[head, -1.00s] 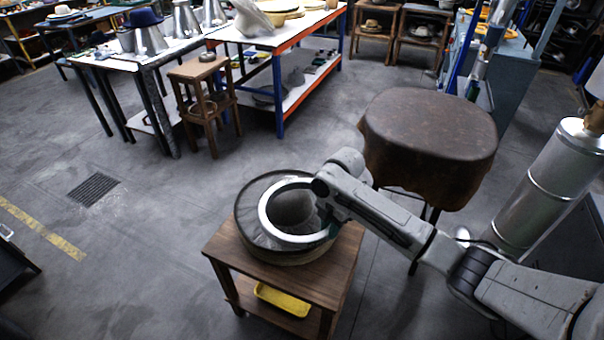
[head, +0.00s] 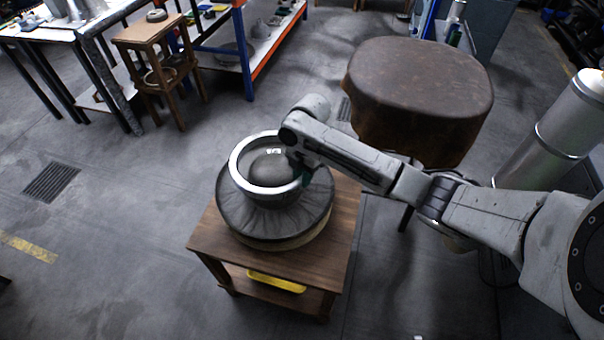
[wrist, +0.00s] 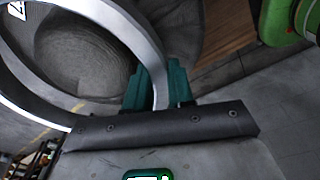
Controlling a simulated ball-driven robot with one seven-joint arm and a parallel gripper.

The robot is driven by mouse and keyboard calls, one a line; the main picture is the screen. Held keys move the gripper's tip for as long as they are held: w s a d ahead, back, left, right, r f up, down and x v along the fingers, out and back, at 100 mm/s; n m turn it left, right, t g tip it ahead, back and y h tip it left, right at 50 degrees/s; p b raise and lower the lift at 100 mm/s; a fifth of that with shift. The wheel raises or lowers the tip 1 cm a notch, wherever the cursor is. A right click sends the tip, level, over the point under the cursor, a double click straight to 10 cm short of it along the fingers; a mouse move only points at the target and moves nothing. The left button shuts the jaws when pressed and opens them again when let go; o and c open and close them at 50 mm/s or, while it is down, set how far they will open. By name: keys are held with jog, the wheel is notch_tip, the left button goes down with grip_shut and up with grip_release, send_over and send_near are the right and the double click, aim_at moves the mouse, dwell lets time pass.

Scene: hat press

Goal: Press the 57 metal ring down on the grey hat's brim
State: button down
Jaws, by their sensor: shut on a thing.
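The metal ring (head: 237,170) is a wide, shiny silver band in the head view. The grey hat (head: 272,217) lies below it, brim spread out, on a wooden stand. The hat's rounded crown (head: 270,172) shows through the ring's opening. The ring appears above the brim, offset toward its far side; I cannot tell whether it touches the hat. My gripper (head: 302,178) is shut on the ring's right side. In the wrist view, the green fingers (wrist: 157,88) pinch the ring's band (wrist: 135,28), with the hat (wrist: 85,45) behind it. A pale label shows inside the ring.
The hat's wooden stand (head: 215,245) has a lower shelf with a yellow tray (head: 276,283). A leather-covered round block (head: 420,85) stands close behind right. A wooden stool (head: 150,40) and work tables are at the back left. The floor to the left is clear.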

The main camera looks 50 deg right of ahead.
jog(key=shift+f+b, duration=2.35)
jog(key=shift+f, duration=0.45)
jog(key=shift+f+b, duration=0.85)
jog(key=shift+f, duration=0.85)
jog(key=shift+f+b, duration=0.4)
jog(key=shift+f, duration=0.25)
jog(key=shift+s+a+f, duration=0.15)
jog(key=shift+f, duration=0.15)
dwell(2.5)
